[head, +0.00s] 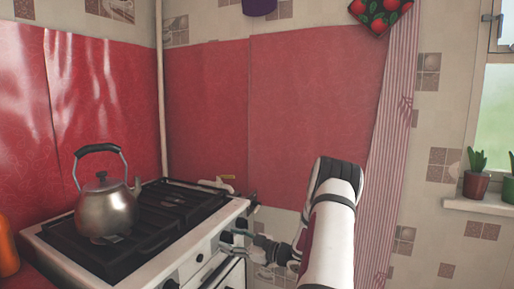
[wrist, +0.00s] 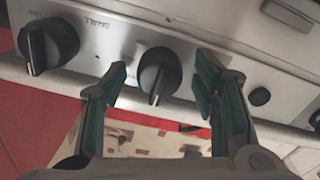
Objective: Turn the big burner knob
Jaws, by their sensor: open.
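In the wrist view, my gripper (wrist: 161,69) is open, with one teal-padded finger on each side of a black knob (wrist: 157,76) on the stove's pale front panel. Gaps show between the knob and both fingers. A second black knob (wrist: 48,46) sits to the left, with a label reading "SMALL" beside it. I cannot read a label for the knob between the fingers. In the head view, my gripper (head: 246,240) is at the stove's front right corner, partly hidden by my arm.
A metal kettle (head: 105,210) stands on the black grate of the stove (head: 225,212). A small black button (wrist: 259,97) is right of my fingers. A striped curtain (head: 395,130) hangs at the right.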

